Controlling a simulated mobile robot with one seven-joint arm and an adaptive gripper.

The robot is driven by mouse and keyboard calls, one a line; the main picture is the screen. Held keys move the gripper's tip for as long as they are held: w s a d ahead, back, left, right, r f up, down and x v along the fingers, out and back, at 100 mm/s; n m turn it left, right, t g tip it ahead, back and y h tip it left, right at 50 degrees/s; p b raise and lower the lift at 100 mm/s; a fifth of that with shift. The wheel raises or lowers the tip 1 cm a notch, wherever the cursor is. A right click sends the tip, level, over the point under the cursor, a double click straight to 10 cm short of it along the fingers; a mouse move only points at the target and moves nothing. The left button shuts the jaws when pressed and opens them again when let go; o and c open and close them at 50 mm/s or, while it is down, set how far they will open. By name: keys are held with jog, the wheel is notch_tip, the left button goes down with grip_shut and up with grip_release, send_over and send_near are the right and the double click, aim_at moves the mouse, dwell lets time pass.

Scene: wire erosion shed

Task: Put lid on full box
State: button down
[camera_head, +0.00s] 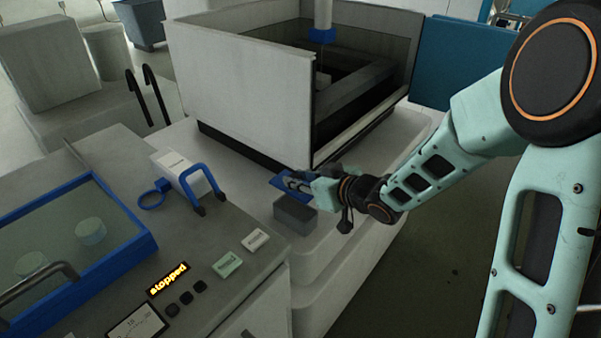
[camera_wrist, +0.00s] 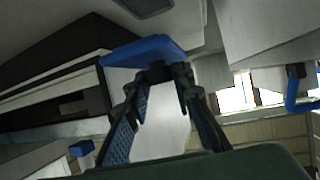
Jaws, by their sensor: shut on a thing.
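My gripper (camera_head: 303,183) is shut on a flat blue lid (camera_head: 283,181). In the wrist view the lid (camera_wrist: 143,49) lies across the tips of my gripper's fingers (camera_wrist: 163,75). A small dark grey box (camera_head: 295,215) sits on the pale ledge in front of the machine's tank. The lid is held above the box, apart from it and tilted. I cannot make out what is in the box.
The white machine tank (camera_head: 240,90) rises just behind the lid. To the left is a console with a blue handle (camera_head: 203,178), a blue-framed glass cover (camera_head: 140,245), small labelled blocks (camera_head: 227,264) and a lit "stopped" display (camera_head: 168,280). The ledge right of the box is clear.

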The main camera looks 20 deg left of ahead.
aim_at(298, 197)
jog(key=shift+s+f, duration=0.1)
jog(key=shift+f+b, duration=2.6)
jog(key=shift+f, duration=0.2)
jog(key=shift+f+b, duration=0.3)
jog(key=shift+f, duration=0.25)
jog(key=c, duration=1.6)
grip_release()
jog(key=shift+d, duration=0.15)
